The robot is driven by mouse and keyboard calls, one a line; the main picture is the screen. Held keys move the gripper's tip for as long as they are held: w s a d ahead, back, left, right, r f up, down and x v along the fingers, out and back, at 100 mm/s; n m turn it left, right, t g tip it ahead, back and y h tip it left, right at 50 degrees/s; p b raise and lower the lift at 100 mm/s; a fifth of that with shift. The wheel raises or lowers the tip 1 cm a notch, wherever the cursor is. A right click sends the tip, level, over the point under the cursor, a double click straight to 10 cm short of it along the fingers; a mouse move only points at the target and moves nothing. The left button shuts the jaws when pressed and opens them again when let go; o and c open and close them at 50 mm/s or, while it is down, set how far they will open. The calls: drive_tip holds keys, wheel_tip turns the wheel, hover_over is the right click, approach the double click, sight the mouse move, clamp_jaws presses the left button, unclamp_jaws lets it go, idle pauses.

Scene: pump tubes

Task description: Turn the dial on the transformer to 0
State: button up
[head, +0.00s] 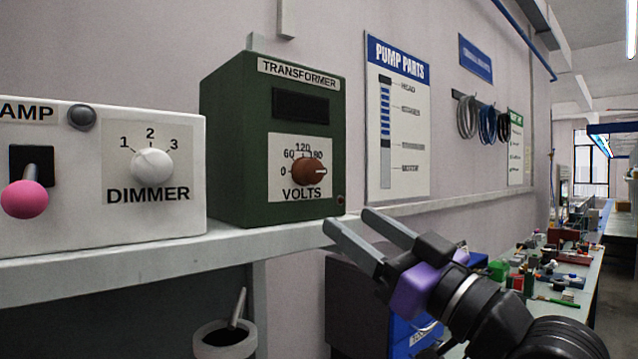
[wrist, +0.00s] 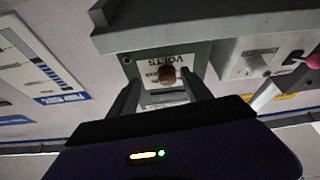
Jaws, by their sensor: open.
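The transformer (head: 227,150) is a dark green box on the shelf in the head view. Its brown round dial (head: 309,171) sits on a white VOLTS plate marked 0, 60, 120 and 180. A pale mark on the dial appears to point right, on the 180 side, away from the 0 at left. My gripper (head: 350,219) is open and empty, below and right of the dial, apart from it. In the upside-down wrist view the dial (wrist: 167,73) shows between the two fingers, beyond their tips.
A white lamp box with a DIMMER knob (head: 152,165) and a pink-ended lever (head: 25,199) stands left of the transformer. The shelf edge (head: 150,250) runs beneath both. A pump parts poster (head: 412,130) hangs at right. A cluttered workbench (head: 560,290) stands further right.

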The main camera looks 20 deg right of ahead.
sight(315, 175)
drive_tip(key=shift+n+g+y, duration=0.3)
drive_tip(key=shift+n+y, duration=0.2)
drive_tip(key=shift+n, duration=0.4)
drive_tip(key=w+a+r+p, duration=0.1)
drive_tip(key=w+r, duration=0.1)
drive_tip(key=w+a+r+p, duration=0.1)
drive_tip(key=w+r, duration=0.1)
drive_tip(key=w+a+r+p, duration=0.1)
drive_tip(key=w+r, duration=0.1)
drive_tip(key=r, duration=0.1)
drive_tip(key=shift+a, duration=0.25)
drive_tip(key=shift+f, duration=0.1)
clamp_jaws()
